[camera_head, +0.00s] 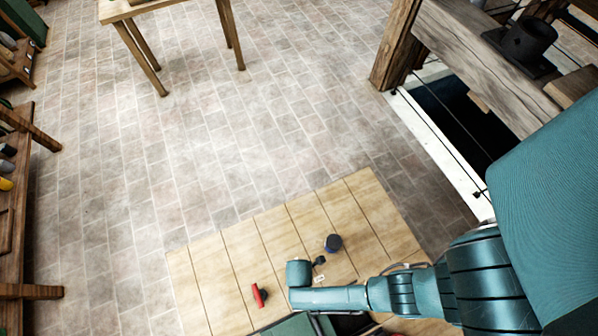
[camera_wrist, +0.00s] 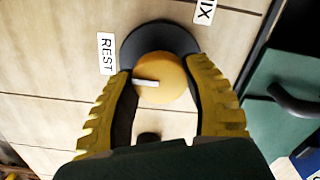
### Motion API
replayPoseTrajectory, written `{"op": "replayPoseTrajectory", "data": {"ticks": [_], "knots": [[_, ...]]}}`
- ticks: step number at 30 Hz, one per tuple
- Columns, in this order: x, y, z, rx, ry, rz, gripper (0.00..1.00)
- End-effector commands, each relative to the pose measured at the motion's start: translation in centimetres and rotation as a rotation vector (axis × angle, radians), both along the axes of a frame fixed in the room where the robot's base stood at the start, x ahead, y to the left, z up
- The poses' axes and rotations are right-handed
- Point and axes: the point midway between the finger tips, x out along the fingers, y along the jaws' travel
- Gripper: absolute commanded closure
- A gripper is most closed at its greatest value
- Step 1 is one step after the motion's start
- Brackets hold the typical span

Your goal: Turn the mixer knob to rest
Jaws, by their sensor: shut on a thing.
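The mixer knob (camera_wrist: 168,72) is orange-yellow with a white pointer line and sits on a dark round base (camera_wrist: 158,40) in the wrist view. Its pointer line points left, a little below the direction of the white REST label (camera_wrist: 107,54). The MIX label (camera_wrist: 205,10) is at the top right, partly cut off. My gripper (camera_wrist: 160,72) has its two yellow ribbed fingers on either side of the knob, shut on it. In the head view the knob cannot be made out and my arm covers the gripper.
The wooden panel top (camera_head: 225,265) carries a red handle (camera_head: 259,295) and a dark round piece (camera_head: 333,243). The wrist view shows a green plate (camera_wrist: 275,105) with a dark handle at right.

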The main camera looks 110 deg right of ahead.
Motion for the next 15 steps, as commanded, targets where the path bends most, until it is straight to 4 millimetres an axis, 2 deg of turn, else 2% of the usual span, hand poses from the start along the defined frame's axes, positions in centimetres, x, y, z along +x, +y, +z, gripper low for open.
{"op": "replayPoseTrajectory", "data": {"ticks": [14,15], "knots": [[-0.36,0.12,-0.29,0.003,0.005,0.014,0.85],[-0.36,0.12,-0.29,0.003,0.005,0.014,0.45]]}}
